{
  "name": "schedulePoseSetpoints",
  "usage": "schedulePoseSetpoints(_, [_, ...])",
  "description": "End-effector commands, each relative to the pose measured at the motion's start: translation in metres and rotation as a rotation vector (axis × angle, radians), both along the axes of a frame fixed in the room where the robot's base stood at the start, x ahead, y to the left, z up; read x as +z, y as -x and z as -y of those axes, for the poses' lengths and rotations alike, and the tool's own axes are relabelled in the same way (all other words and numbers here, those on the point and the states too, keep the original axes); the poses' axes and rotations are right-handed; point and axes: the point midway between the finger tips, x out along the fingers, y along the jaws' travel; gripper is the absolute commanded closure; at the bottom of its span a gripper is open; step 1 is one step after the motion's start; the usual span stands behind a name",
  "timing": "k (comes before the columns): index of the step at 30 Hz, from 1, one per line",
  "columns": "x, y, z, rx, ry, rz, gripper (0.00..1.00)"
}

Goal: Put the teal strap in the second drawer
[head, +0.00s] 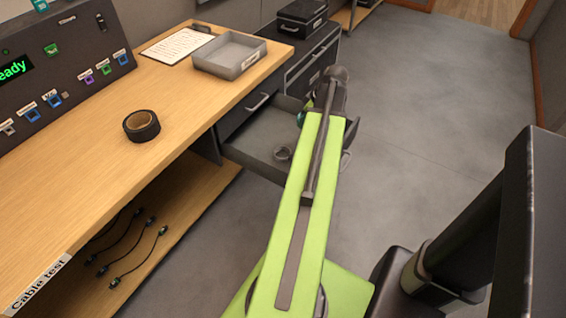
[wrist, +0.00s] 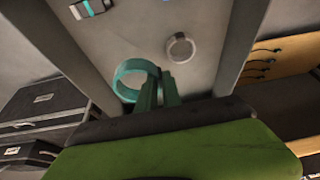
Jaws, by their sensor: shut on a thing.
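The teal strap (wrist: 122,88) is a rolled ring in the wrist view. My gripper (wrist: 158,78) is shut on its right edge. In the head view only a small teal bit of the strap (head: 301,119) shows beside my wrist; my arm hides the fingertips. The open drawer (head: 262,128) is grey inside and sits below a shut drawer front with a handle (head: 258,104). The strap is over the open drawer's floor in the wrist view (wrist: 205,20); I cannot tell its height above it.
A grey ring (head: 282,153) lies in the open drawer, also in the wrist view (wrist: 181,48). A small dark, white and teal item (wrist: 90,8) lies there too. Black tape (head: 141,125) and a grey tray (head: 229,56) are on the desk. A dark case (head: 302,18) stands behind.

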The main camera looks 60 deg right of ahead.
Motion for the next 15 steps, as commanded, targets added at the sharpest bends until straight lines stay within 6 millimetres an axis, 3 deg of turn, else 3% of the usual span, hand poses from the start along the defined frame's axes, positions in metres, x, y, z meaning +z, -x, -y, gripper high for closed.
schedulePoseSetpoints(1, [-0.026, 0.001, -0.005, -0.003, 0.0, 0.0, 1.0])
schedulePoseSetpoints(8, [-0.027, -0.002, -0.007, -0.006, 0.0, 0.0, 1.0])
schedulePoseSetpoints(11, [-0.042, -0.019, -0.011, -0.004, -0.001, 0.0, 1.0])
schedulePoseSetpoints(15, [-0.067, -0.055, -0.019, -0.002, -0.001, 0.0, 1.0])
